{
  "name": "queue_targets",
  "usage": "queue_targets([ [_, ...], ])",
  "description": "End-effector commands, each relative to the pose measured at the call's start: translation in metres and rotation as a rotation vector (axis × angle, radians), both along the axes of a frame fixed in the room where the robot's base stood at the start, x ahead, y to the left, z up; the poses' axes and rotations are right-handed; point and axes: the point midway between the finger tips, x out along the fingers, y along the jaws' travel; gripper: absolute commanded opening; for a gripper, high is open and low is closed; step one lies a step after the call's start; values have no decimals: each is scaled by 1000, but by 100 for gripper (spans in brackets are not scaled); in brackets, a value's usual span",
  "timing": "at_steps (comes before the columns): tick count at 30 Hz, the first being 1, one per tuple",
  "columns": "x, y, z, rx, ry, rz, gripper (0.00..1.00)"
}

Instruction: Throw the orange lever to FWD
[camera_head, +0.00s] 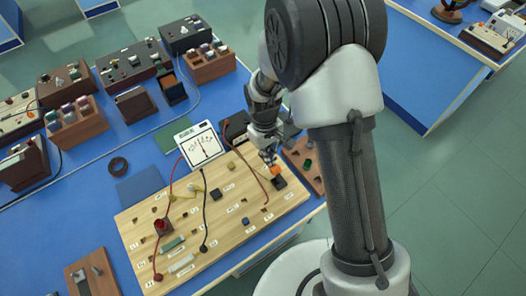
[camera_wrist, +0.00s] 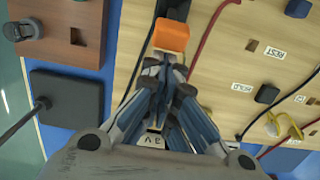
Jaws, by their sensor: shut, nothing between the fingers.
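The orange lever (camera_wrist: 172,34) is an orange block-shaped handle on a dark base. In the wrist view it is just beyond my gripper's fingertips, at the top middle. In the head view the orange lever (camera_head: 275,171) is near the right end of the wooden board (camera_head: 225,190), partly covered by my gripper. My gripper (camera_wrist: 167,66) is shut and empty, its fingertips at or close to the near side of the orange handle; I cannot tell whether they touch it. In the head view my gripper (camera_head: 268,156) points down at the lever. No FWD label is legible.
The board bears red and black cables, small dark blocks and labels such as REST (camera_wrist: 274,53) and HOLD (camera_wrist: 242,88). A white meter (camera_head: 203,146) stands behind it. A brown panel with a green knob (camera_head: 308,163) is close on the right. Several boxes crowd the back left.

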Motion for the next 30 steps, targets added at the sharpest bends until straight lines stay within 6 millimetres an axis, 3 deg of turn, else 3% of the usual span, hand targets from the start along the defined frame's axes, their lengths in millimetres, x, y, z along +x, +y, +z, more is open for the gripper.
queue_targets([
  [30, -7, -4, 7, 52, -76, 1, 0],
])
